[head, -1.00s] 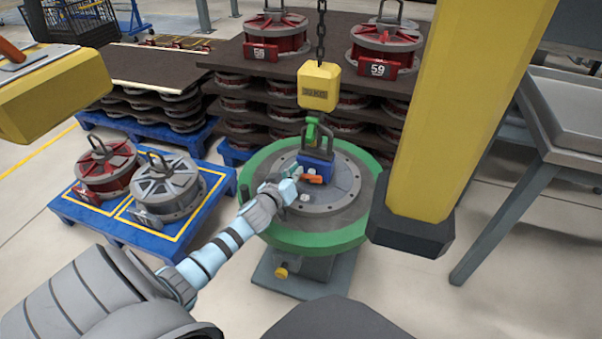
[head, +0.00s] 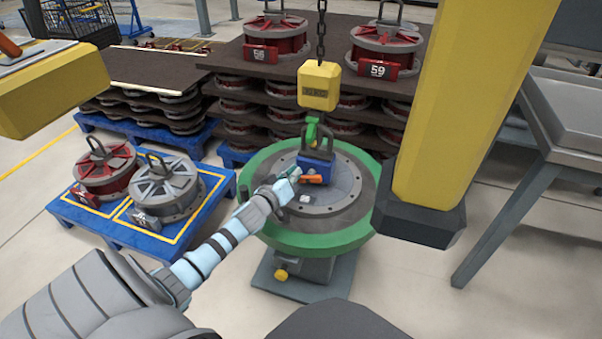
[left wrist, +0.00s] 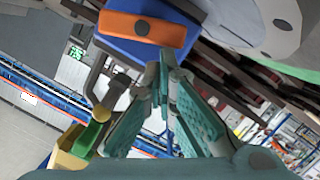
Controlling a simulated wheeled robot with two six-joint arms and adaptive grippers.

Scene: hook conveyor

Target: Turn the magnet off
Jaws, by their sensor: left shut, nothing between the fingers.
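The blue magnet (head: 316,168) with an orange lever (head: 312,179) sits on the grey disc of the green round stand (head: 300,240). It hangs below a green hook (head: 312,131) and a yellow hoist block (head: 318,87) on a chain. My left gripper (head: 294,174) is shut and empty, its fingertips just left of the lever. In the left wrist view the magnet (left wrist: 188,10) and orange lever (left wrist: 142,29) are at the top, close to the shut fingertips (left wrist: 165,60). I cannot tell whether they touch. My right gripper does not show.
A yellow post (head: 470,110) with a dark foot stands right of the stand. A blue pallet (head: 150,240) with a red and a grey wheel-like part lies at the left. A grey metal table (head: 570,120) is at the right. Stacked parts fill the back.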

